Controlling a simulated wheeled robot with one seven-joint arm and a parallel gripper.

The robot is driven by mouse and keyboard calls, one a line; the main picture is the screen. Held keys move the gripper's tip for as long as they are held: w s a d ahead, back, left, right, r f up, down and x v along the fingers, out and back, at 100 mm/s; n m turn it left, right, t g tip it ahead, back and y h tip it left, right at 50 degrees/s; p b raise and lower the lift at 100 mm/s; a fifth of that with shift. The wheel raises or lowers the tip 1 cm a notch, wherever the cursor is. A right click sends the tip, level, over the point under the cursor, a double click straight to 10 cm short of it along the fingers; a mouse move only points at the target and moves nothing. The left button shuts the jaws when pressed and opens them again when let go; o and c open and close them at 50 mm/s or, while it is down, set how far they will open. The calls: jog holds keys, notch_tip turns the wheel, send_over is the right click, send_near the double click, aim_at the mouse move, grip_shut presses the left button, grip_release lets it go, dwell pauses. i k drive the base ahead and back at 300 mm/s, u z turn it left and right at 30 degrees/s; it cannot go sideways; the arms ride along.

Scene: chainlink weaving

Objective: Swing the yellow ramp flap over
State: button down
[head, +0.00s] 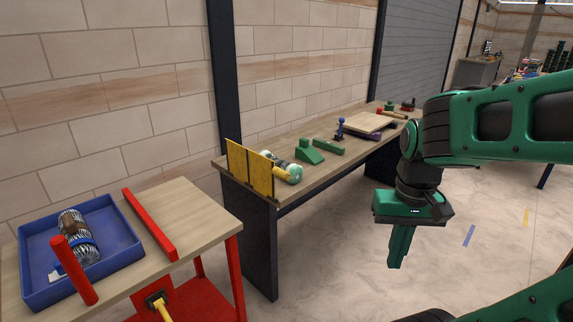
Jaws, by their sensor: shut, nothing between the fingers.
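The yellow ramp flap (251,169) stands upright at the near left end of the long wooden workbench (340,160). It looks like two panels side by side with a dark seam between them. A pale green and white roller-like thing with a yellow part (289,172) is just right of the flap, partly behind it. My gripper (397,266) is at the right, pointing down, with its green fingers together and nothing between them. It hangs over the floor in front of the bench, well apart from the flap.
Green blocks (309,151), a blue figure-like piece (340,129) and a wooden board (370,123) lie farther along the bench. A red-framed cart (195,209) at the left carries a blue tray (123,249) and a red bar (149,224). Floor (340,270) is clear between bench and gripper.

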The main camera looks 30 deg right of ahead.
aim_at(257, 171)
jog(key=i, duration=1)
